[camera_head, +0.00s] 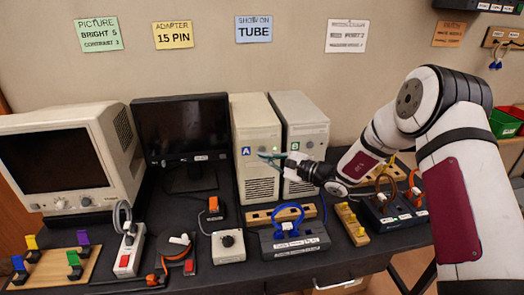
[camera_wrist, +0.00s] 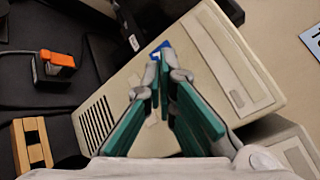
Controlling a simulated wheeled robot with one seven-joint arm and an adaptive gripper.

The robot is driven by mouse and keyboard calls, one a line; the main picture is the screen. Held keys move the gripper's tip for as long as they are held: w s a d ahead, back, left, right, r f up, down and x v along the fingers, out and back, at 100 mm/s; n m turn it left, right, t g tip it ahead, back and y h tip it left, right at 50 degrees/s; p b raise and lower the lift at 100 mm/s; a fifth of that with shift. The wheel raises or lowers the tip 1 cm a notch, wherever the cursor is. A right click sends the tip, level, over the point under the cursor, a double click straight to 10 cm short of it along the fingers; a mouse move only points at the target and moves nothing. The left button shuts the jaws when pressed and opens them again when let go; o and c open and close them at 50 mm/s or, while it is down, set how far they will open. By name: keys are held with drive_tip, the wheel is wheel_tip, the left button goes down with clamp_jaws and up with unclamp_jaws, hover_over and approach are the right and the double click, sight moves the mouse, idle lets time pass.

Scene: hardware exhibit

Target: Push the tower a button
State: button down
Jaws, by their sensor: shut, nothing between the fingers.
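Tower A (camera_head: 256,118) is a beige computer tower with a blue "A" label (camera_head: 246,151) on its front, standing on the dark table against the wall. My gripper (camera_head: 262,155), with teal fingers, is shut and empty in front of tower A, just right of the label. In the wrist view the fingertips (camera_wrist: 157,82) point at the front of tower A (camera_wrist: 225,65), close to the blue label (camera_wrist: 160,48), which they partly overlap. I cannot tell whether they touch it. The tower's button cannot be made out clearly.
Tower B (camera_head: 301,108), a similar beige tower with a green label, stands directly right of tower A, partly behind my arm. A black monitor (camera_head: 183,128) stands to the left. A knob box (camera_head: 228,245), a wooden block (camera_head: 279,214) and a blue cable device (camera_head: 296,244) lie in front.

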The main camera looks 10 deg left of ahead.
drive_tip(key=shift+s+d+p, duration=0.2)
drive_tip(key=shift+s+p, duration=0.25)
drive_tip(key=shift+s, duration=0.3)
drive_tip(key=shift+s+d+p, duration=0.25)
drive_tip(key=shift+s+p, duration=0.25)
drive_tip(key=shift+s, duration=0.2)
drive_tip(key=shift+s+d+p, duration=0.2)
drive_tip(key=shift+s+p, duration=0.25)
drive_tip(key=shift+s, duration=0.3)
drive_tip(key=s+d+r+n+g+h, duration=0.3)
drive_tip(key=s+r+n+g, duration=0.5)
drive_tip(key=s+r, duration=0.9)
drive_tip(key=s+d+r+n+t+h, duration=0.2)
drive_tip(key=s+d+h, duration=0.4)
drive_tip(key=s+d, duration=0.4)
drive_tip(key=s+d+r+n+t+h, duration=0.3)
drive_tip(key=s+d+h, duration=0.3)
drive_tip(key=s+d, duration=0.4)
drive_tip(key=shift+s+d+r+n+t, duration=0.2)
drive_tip(key=shift+s+r+n+t, duration=0.15)
drive_tip(key=shift+s, duration=1.25)
